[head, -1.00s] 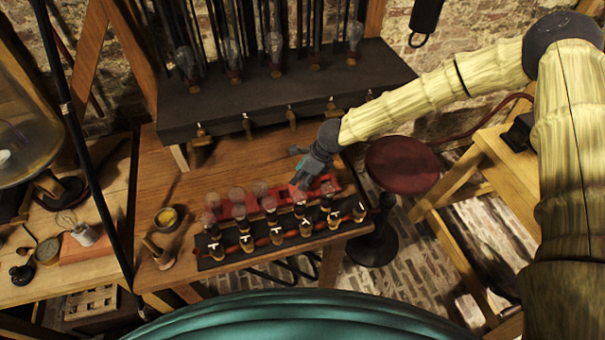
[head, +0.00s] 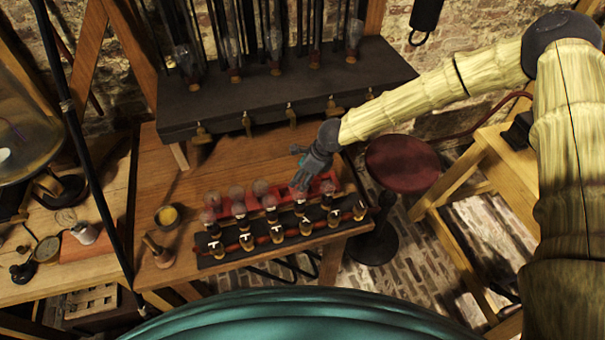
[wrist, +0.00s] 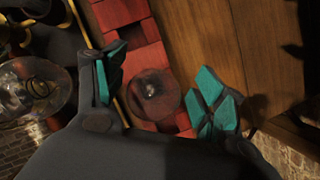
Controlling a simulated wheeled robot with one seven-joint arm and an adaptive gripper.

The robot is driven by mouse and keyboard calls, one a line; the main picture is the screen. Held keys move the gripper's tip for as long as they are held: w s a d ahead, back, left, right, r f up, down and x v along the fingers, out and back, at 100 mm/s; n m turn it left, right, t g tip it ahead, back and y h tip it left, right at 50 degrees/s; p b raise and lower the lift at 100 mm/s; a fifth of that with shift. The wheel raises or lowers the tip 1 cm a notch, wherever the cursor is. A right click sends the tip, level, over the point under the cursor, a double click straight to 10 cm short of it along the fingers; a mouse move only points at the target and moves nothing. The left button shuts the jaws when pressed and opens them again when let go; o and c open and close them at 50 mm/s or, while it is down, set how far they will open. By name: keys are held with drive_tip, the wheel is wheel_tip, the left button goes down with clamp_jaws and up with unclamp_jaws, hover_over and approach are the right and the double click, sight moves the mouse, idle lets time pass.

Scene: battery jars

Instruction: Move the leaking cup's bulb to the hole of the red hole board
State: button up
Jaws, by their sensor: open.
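The red hole board (head: 327,184) lies along the back of the rack on the wooden table. Several round glass bulbs (head: 237,193) stand along its left and middle part. My gripper (head: 301,184) is over the board's right part, pointing down. In the wrist view its teal fingertips (wrist: 163,92) are apart, on either side of a dark, clear bulb (wrist: 155,93). That bulb is over the red board (wrist: 122,12); I cannot tell whether the fingers touch it. Dark cups (head: 277,233) with pale labels stand in front of the board. I cannot tell which cup leaks.
A larger clear glass bulb (wrist: 34,90) is left of my fingers in the wrist view. A dark shelf (head: 280,95) with upright bulbs is behind. A small bowl (head: 168,215) and wooden tool (head: 158,252) stand left. A red stool (head: 402,163) is right. Table between shelf and board is clear.

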drive_tip(key=v, duration=1.2)
